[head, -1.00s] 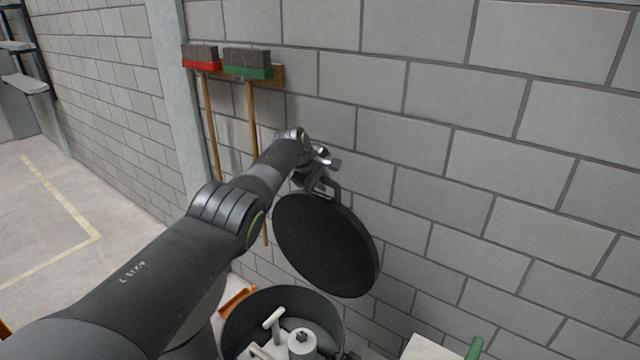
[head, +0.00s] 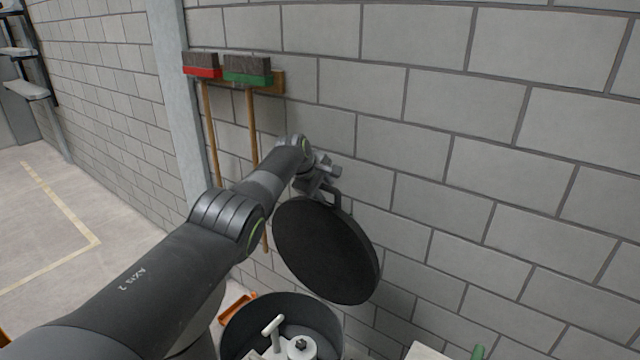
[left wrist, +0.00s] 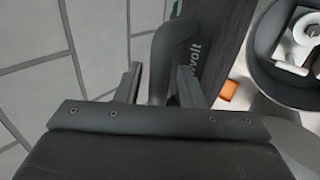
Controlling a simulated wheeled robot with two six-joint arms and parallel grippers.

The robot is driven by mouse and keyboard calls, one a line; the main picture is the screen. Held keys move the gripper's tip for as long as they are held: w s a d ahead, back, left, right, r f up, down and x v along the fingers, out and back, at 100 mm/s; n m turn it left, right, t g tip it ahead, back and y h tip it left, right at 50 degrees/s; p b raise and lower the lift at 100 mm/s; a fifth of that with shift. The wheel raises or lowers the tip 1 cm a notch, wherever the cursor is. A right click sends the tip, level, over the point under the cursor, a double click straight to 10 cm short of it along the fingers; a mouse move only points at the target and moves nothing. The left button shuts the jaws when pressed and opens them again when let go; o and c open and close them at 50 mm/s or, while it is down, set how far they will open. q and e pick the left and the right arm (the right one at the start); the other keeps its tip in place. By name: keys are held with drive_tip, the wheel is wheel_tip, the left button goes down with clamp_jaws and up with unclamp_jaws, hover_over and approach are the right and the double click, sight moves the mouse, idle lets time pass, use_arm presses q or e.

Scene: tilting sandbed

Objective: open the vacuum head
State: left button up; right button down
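The vacuum head is a black round lid (head: 322,252). It stands tilted up near the wall, clear above the open dark drum (head: 240,322), with a bent handle (head: 337,196) on its upper edge. My left gripper (head: 326,180) is at this handle. In the left wrist view the handle (left wrist: 172,45) runs between the two fingers of my left gripper (left wrist: 160,82), with narrow gaps beside it, so the fingers look open around it. The lid's lettered face (left wrist: 212,50) is just right of them. My right gripper is not in view.
Inside the drum are pale fittings (head: 301,347). Red (head: 203,72) and green (head: 246,78) brooms hang on the block wall (head: 480,130) close behind the lid. An orange item (head: 236,307) lies left of the drum. A pale surface (head: 425,352) is at lower right.

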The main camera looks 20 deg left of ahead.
use_arm(q)
drive_tip(key=shift+s+a+r+p, duration=0.2)
drive_tip(key=shift+r+p, duration=0.45)
drive_tip(key=shift+p, duration=0.5)
drive_tip(key=shift+p+v, duration=0.9)
drive_tip(key=shift+p, duration=0.15)
drive_tip(key=shift+s, duration=0.3)
drive_tip(key=b+v, duration=0.3)
drive_tip(key=v, duration=1.1)
drive_tip(key=shift+b, duration=0.35)
drive_tip(key=shift+w, duration=0.1)
drive_tip(key=shift+c, duration=0.5)
